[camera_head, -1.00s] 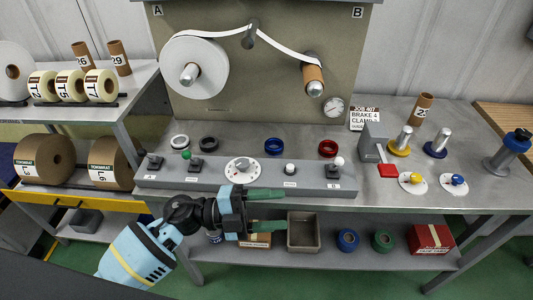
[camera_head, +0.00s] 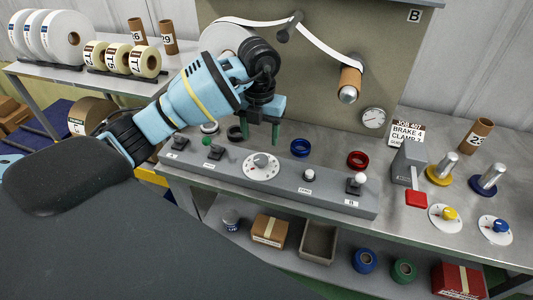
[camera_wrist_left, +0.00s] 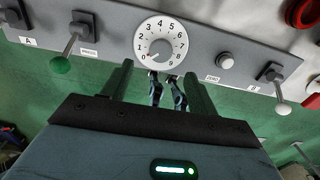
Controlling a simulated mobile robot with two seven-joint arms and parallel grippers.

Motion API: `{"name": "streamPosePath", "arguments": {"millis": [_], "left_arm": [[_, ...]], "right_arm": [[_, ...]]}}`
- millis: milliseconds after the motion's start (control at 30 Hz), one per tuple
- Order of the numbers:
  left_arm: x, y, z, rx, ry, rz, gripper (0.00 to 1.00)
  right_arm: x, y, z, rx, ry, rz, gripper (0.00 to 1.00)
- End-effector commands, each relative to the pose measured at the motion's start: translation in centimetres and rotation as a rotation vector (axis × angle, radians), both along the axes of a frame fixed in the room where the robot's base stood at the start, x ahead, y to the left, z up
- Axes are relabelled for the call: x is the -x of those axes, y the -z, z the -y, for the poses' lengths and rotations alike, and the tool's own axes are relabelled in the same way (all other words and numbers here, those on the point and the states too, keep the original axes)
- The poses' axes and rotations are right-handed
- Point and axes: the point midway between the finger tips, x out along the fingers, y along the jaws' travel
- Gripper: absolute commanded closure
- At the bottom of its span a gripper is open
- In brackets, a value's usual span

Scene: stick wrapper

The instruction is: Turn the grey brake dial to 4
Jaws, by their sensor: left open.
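The brake dial is a round white plate (camera_head: 261,166) with a grey knob in its middle, set on the grey console. In the left wrist view the dial plate (camera_wrist_left: 160,24) shows digits from 0 to 9 and the grey knob (camera_wrist_left: 161,48); its mark seems to point low left, near 0. My left gripper (camera_head: 261,134) is open and empty, its green fingers pointing down above and behind the dial in the head view. In the wrist view its fingertips (camera_wrist_left: 156,72) are on either side just below the dial. My right gripper is not in view.
The console (camera_head: 330,198) also carries a green-knobbed lever (camera_head: 208,144), a white button (camera_head: 309,175) and a white-knobbed lever (camera_head: 358,182). Blue (camera_head: 301,147) and red (camera_head: 358,159) rings lie behind it. A job card (camera_head: 406,133) stands at the right, reading BRAKE 4.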

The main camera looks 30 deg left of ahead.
Motion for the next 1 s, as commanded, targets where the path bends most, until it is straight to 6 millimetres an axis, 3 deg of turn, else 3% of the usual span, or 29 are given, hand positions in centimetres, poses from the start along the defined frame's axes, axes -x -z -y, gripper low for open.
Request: {"name": "streamPosePath", "arguments": {"millis": [600, 1000], "left_arm": [[0.0, 7.2, 0.1, 0.005, 0.003, -0.002, 0.41], [0.0, 7.8, 0.1, 0.005, 0.004, 0.001, 0.42]], "right_arm": [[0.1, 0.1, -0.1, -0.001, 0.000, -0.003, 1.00], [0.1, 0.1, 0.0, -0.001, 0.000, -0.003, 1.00]]}}
